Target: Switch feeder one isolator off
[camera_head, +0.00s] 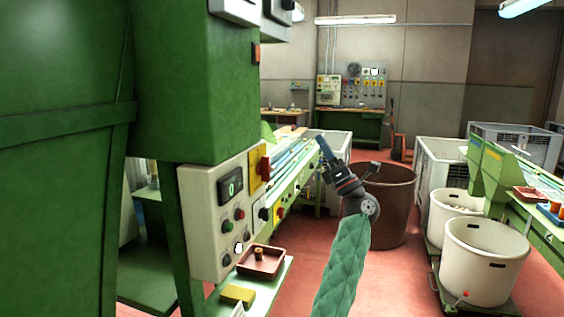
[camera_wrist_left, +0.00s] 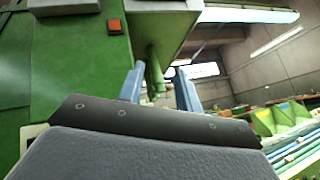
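A pale control box (camera_head: 205,222) on the green machine carries a red rotary handle (camera_head: 264,168) on a yellow plate at its upper right. A smaller red knob on yellow (camera_head: 280,213) shows on a second panel further along. I cannot read which one is marked feeder one. My left gripper (camera_head: 323,146) is to the right of both, in the air and apart from them. In the left wrist view, its two blue fingers (camera_wrist_left: 159,80) stand apart with nothing held between them; neither isolator is recognisable there. My right gripper is out of view.
The control box also has a small display (camera_head: 230,185) and several buttons. Below it are a reddish tray (camera_head: 280,269) and a yellow block (camera_head: 238,294). A brown bin (camera_head: 394,215) stands behind my left arm; white tubs (camera_head: 484,270) stand right. Red floor between is open.

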